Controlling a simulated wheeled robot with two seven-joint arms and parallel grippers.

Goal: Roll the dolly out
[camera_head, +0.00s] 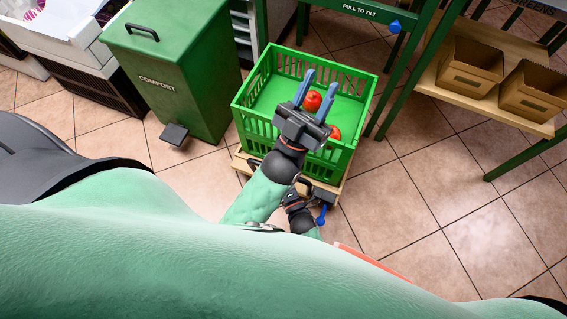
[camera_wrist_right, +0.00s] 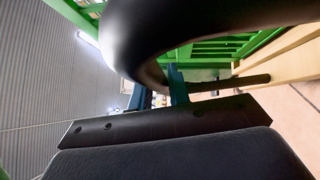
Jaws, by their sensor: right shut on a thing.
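The dolly (camera_head: 239,161) is a low wooden platform on the tiled floor, mostly hidden under a green slatted crate (camera_head: 252,117). Its pale wood also shows in the right wrist view (camera_wrist_right: 291,52). A thick black curved bar (camera_wrist_right: 135,40), which looks like the dolly's handle, passes close to the right wrist camera. My right gripper (camera_head: 321,211) is low at the dolly's near edge, shut on this handle; the exact contact is partly hidden.
Red tomatoes (camera_head: 313,100) lie in the crate. A green compost bin (camera_head: 170,75) with a pedal (camera_head: 174,134) stands close on the left. A green-framed stand (camera_head: 360,12) is behind to the right, and a wooden shelf with cardboard boxes (camera_head: 468,68) further right. Tiles at right are clear.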

